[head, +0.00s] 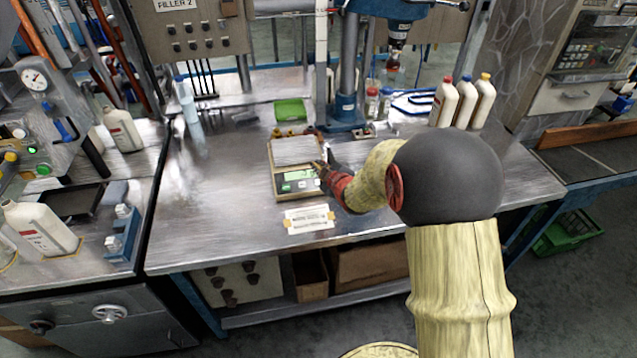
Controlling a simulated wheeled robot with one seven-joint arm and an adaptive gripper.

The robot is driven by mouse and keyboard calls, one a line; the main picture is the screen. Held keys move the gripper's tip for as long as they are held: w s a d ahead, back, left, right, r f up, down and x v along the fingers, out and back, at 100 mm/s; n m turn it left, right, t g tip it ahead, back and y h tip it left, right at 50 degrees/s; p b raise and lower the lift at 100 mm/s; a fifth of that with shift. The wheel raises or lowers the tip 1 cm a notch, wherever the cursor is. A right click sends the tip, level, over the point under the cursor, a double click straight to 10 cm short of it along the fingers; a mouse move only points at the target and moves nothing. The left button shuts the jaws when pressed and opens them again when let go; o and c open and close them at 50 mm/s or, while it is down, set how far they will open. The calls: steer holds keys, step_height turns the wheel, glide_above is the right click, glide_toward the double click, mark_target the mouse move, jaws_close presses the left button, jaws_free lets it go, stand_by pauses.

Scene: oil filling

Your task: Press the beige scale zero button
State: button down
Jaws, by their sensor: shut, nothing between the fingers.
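The beige scale (279,181) sits on the metal workbench. It has a silver weighing plate (294,150) with nothing on it. Its front panel has a lit green display (299,175); the zero button is too small to pick out. My gripper (320,166) is shut and empty at the right side of the scale, close to the panel's right end. I cannot tell whether the fingertips touch the scale. My wrist and arm come in from the right and hide part of the bench behind.
A taped paper label (309,219) lies in front of the scale. A green tray (290,110) and a drill press column (349,60) stand behind it. Several white bottles (464,102) stand at the back right. The bench left of the scale (210,210) is clear.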

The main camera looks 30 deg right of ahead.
steer(key=b, duration=0.5)
glide_above(318, 179)
steer(key=s+a, duration=0.2)
steer(key=s, duration=0.2)
step_height(318, 179, down, 8)
steer(key=shift+w+r, duration=0.1)
steer(key=shift+r, duration=0.15)
steer(key=shift+w+f+b, duration=0.2)
steer(key=shift+f+b, duration=0.15)
steer(key=shift+b, duration=0.05)
steer(key=shift+f, duration=0.15)
steer(key=shift+w+d+f+b, duration=0.15)
steer(key=shift+f+b, duration=0.15)
steer(key=shift+b, duration=0.25)
steer(key=shift+w+f+b, duration=0.1)
steer(key=shift+f+b, duration=0.2)
steer(key=shift+b, duration=0.05)
stand_by(0.5)
steer(key=shift+r, duration=0.1)
steer(key=shift+s+r+p, duration=0.25)
steer(key=shift+r+p, duration=0.15)
steer(key=shift+r, duration=0.25)
